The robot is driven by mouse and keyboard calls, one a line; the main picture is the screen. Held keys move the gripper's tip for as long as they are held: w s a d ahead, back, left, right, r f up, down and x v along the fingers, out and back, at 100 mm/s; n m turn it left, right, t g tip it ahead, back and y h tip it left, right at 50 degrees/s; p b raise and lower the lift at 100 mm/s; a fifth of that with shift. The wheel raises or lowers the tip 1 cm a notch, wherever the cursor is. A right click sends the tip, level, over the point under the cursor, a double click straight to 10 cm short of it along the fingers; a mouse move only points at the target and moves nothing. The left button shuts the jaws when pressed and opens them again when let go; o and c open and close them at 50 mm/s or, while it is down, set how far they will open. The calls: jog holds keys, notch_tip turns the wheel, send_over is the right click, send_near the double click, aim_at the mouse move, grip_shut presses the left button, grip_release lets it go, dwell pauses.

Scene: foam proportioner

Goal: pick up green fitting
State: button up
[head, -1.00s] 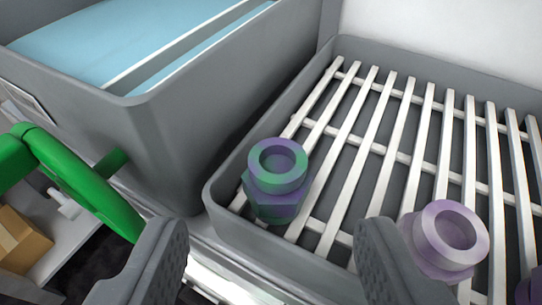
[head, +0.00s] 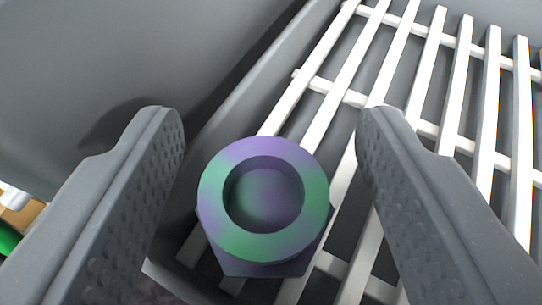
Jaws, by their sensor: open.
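The green fitting (head: 217,232) is a green and purple ring-topped piece with a hexagonal body, upright on the white slatted rack near the front left corner of the grey tray. In the head view my gripper (head: 270,125) is open, with one grey finger on each side of the fitting. A gap shows between each finger and the fitting, so I see no contact. The fitting's lower part is hidden beneath its own top.
The white slats (head: 484,110) run across the grey tray, and its visible part to the right is bare. A tall grey bin wall (head: 210,45) stands close on the left. A bit of green (head: 8,240) shows at the lower left edge.

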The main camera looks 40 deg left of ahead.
aim_at(268, 187)
jog(key=c, duration=1)
jog(key=shift+r, duration=0.8)
notch_tip(268, 187, up, 2)
jog(key=shift+r+p, duration=0.1)
jog(key=shift+p, duration=0.35)
jog(key=shift+c, duration=0.6)
jog(key=s+d+b, duration=0.1)
jog(key=s+d, duration=0.1)
jog(key=s, duration=0.4)
jog(key=s+d+b, duration=0.1)
jog(key=s+d, duration=0.1)
jog(key=s, duration=0.5)
jog(key=shift+d+r, duration=0.25)
jog(key=shift+r, duration=0.15)
